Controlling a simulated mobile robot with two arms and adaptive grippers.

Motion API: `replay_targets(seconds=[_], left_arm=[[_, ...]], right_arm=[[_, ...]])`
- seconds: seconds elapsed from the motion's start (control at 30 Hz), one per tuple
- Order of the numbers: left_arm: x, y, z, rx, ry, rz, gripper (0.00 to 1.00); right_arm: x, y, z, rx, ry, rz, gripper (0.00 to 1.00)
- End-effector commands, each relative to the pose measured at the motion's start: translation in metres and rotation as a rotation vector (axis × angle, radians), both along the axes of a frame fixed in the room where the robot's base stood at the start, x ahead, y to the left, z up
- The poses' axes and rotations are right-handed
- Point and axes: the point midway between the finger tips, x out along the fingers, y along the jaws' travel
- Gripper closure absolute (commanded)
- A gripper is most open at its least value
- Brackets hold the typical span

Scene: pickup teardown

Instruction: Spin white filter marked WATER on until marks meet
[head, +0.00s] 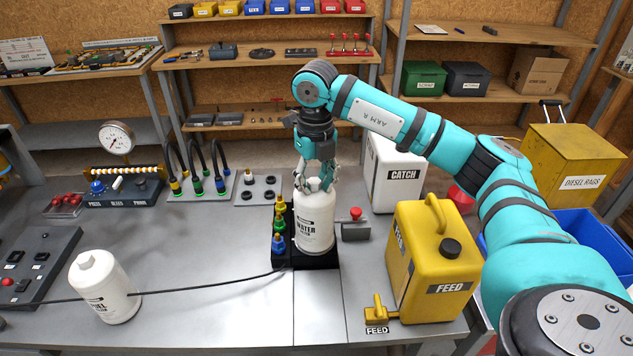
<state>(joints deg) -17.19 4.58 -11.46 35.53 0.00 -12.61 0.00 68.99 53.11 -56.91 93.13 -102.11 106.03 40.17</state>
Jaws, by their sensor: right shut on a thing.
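The white filter marked WATER (315,222) stands upright on a black base (318,259) near the middle of the bench. My right gripper (316,184) points down from above and is shut on the top of this filter. The marks that are to meet are too small to make out. A second white filter (103,287), its label partly turned away, stands slightly tilted on the bench at the left. My left gripper is not in view.
Yellow, green and blue fittings (279,226) stand just left of the base. A red-knobbed block (355,224), the yellow FEED can (433,262) and white CATCH container (395,172) are to the right. A black cable (210,287) crosses the bench front.

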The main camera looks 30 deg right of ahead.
Motion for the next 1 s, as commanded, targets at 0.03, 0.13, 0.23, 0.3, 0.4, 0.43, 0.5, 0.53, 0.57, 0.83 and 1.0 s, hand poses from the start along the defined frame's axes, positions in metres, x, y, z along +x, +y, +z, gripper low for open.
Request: replay_targets(seconds=[0.03, 0.13, 0.23, 0.3, 0.4, 0.43, 0.5, 0.53, 0.57, 0.83, 1.0], left_arm=[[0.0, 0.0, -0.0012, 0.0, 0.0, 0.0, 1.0], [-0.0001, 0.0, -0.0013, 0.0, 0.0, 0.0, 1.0], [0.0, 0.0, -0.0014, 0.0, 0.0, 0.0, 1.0], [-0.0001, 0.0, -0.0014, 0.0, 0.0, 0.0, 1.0], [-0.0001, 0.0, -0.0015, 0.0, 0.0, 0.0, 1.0], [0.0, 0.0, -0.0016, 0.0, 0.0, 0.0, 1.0], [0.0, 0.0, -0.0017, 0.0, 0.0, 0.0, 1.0], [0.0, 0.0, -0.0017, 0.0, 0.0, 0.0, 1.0], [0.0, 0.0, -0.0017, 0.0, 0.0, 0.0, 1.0], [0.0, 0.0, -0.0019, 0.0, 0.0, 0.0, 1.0], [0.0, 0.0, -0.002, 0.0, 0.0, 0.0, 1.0]], right_arm=[[-0.0015, 0.002, -0.0076, 0.001, 0.012, -0.064, 1.0], [-0.0012, 0.0019, -0.0076, 0.001, 0.011, -0.261, 1.0], [-0.0013, 0.0021, -0.0081, 0.002, 0.013, -0.46, 1.0], [-0.0011, 0.0021, -0.0081, 0.003, 0.012, -0.601, 1.0], [-0.0008, 0.0022, -0.0082, 0.004, 0.011, -0.799, 1.0], [-0.0007, 0.0022, -0.0082, 0.003, 0.011, -0.859, 1.0], [-0.0004, 0.0022, -0.0081, 0.004, 0.01, -0.999, 1.0], [-0.0004, 0.0022, -0.0082, 0.004, 0.01, -1.059, 1.0], [-0.0004, 0.0022, -0.0083, 0.004, 0.01, -1.119, 1.0], [0.0, 0.0021, -0.0086, 0.007, 0.01, -1.659, 1.0], [-0.0002, 0.0015, -0.0089, 0.006, 0.009, -1.999, 1.0]])
